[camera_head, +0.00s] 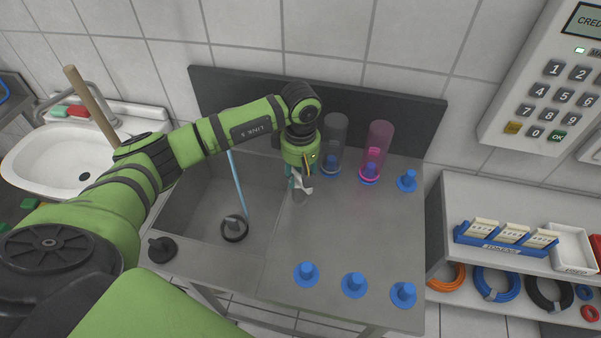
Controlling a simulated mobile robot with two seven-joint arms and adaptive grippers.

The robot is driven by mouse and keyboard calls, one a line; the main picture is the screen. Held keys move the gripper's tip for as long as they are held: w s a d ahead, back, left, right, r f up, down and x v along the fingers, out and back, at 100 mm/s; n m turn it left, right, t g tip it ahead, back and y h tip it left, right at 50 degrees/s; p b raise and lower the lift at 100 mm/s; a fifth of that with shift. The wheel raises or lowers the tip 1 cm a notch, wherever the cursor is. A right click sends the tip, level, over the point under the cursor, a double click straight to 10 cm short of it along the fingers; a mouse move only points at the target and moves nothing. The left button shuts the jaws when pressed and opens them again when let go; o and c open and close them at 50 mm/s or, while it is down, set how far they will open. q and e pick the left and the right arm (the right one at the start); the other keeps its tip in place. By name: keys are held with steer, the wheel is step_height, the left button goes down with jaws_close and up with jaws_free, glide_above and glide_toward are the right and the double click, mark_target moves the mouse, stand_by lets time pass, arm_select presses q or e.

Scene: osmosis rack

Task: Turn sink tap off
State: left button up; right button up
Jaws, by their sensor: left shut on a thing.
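A steel sink basin (187,218) is set in the left part of the metal counter. A thin light-blue water stream (237,180) runs down into it, so water is flowing. The spout is hidden behind my left arm. My left gripper (300,184) points down at the basin's right edge, shut on a small silver-grey piece that looks like the tap handle; its details are partly hidden by the fingers. A dark round piece with a knob (234,229) sits in the basin at the foot of the stream. My right gripper is not in view.
Clear tube (334,145) and pink tube (376,150) stand close right of my gripper. Several blue pegs (354,285) rise from the counter. A black knob (162,249) is at the front left. A white washbasin (62,160) is at left; a token shelf (505,240) at right.

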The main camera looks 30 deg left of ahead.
arm_select(q)
steer(key=shift+w, duration=0.1)
steer(key=n+b, duration=0.3)
steer(key=shift+w+f, duration=0.1)
steer(key=n+b, duration=0.2)
steer(key=n, duration=0.1)
steer(key=shift+w+a+r+n+b, duration=0.1)
steer(key=shift+r+n+b, duration=0.15)
steer(key=shift+n+b, duration=0.5)
steer(key=shift+n, duration=0.25)
steer(key=o, duration=0.9)
steer(key=shift+w+f, duration=0.1)
